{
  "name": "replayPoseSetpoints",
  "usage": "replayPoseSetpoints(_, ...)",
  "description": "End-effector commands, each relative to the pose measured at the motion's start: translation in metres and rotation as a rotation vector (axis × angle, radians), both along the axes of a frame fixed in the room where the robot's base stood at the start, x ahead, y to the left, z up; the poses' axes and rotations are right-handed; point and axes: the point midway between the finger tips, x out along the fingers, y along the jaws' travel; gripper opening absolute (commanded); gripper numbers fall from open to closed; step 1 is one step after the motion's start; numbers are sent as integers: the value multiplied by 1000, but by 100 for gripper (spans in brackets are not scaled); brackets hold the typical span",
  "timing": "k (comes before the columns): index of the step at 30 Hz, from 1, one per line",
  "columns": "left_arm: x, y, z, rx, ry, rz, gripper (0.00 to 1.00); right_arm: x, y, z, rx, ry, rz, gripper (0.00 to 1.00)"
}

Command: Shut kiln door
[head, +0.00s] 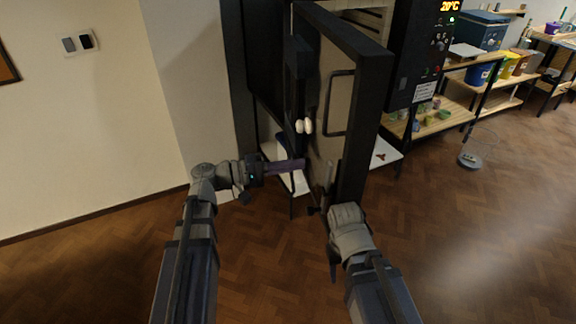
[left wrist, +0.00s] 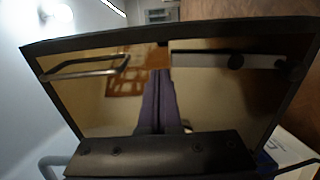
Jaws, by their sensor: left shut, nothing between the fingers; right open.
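The kiln door (head: 327,75) stands open in the head view, a pale shiny panel in a thick black frame, with a bar handle (head: 338,103) and a white knob (head: 308,126). My left gripper (head: 303,164) is shut and empty; its purple fingers point at the lower part of the panel. Whether they touch it I cannot tell. In the left wrist view the fingers (left wrist: 158,105) point at the door's framed panel, with the handle (left wrist: 85,66) on the left. My right gripper (head: 325,192) is open, low by the door's bottom edge; its fingers are partly hard to make out.
The kiln's control box (head: 425,50) reads 20°C, right of the door. A pale surface (head: 384,152) sticks out behind the door. Wooden shelves (head: 455,115) with pots and buckets (head: 480,72) stand at right. A round stand (head: 470,160) is on the floor. The floor in front is clear.

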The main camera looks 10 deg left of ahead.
Motion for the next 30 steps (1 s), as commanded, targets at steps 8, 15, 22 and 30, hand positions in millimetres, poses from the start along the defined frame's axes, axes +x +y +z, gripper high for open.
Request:
replayPoseSetpoints(8,22,-53,0,1,0,-5,0,0,0,0,0,0,0,50)
replayPoseSetpoints(15,33,-79,0,1,0,-2,0,0,0,0,0,0,0,50)
replayPoseSetpoints(22,36,-86,0,1,0,-1,0,0,0,0,0,0,0,50)
replayPoseSetpoints(30,36,-86,0,1,0,0,0,0,0,0,0,0,0,50)
